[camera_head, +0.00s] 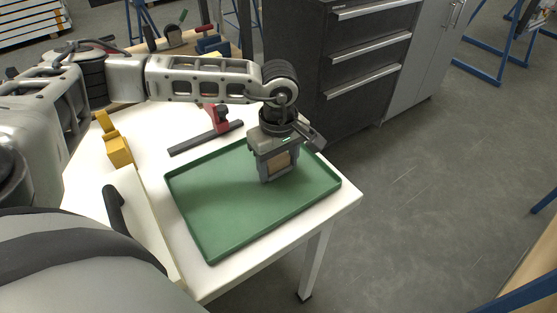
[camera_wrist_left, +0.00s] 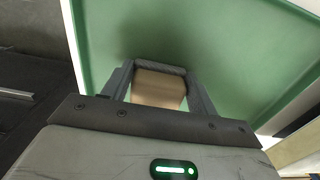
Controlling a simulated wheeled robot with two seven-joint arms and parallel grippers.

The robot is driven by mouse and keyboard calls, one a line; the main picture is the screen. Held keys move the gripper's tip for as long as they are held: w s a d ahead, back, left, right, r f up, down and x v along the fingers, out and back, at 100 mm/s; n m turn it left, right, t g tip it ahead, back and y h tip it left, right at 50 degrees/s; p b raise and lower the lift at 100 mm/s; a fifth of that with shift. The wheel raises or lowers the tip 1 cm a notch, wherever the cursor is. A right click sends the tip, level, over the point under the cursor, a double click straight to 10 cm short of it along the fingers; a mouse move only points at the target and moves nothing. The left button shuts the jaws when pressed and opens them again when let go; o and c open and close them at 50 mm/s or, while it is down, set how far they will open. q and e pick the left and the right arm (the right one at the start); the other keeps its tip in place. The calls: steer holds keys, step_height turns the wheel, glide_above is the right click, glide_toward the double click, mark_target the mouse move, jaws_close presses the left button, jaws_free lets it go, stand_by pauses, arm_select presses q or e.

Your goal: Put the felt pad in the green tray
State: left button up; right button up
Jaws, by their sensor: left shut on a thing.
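The green tray (camera_head: 215,205) lies on the white table and is empty apart from what my gripper holds over it. My left gripper (camera_head: 278,178) points down over the right-hand part of the tray, inside its rim. It is shut on the felt pad (camera_head: 279,163), a tan block between its fingers. In the left wrist view the pad (camera_wrist_left: 158,90) shows tan with a dark grey far edge, and the tray floor (camera_wrist_left: 225,45) fills the background. I cannot tell whether the pad touches the tray floor. My right gripper is not in view.
A red and black clamp (camera_head: 220,120) with a dark bar lies behind the tray. A yellow object (camera_head: 118,150) and a white board with a black handle (camera_head: 113,208) are to the left. A dark drawer cabinet (camera_head: 340,70) stands behind the table's right edge.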

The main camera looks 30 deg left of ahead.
mark_target(279, 161)
arm_select(q)
steer(key=shift+f, duration=0.1)
steer(key=o, duration=0.9)
steer(key=shift+o, duration=0.2)
step_height(279, 161, up, 12)
steer(key=shift+r+b, duration=0.2)
steer(key=shift+b, duration=0.25)
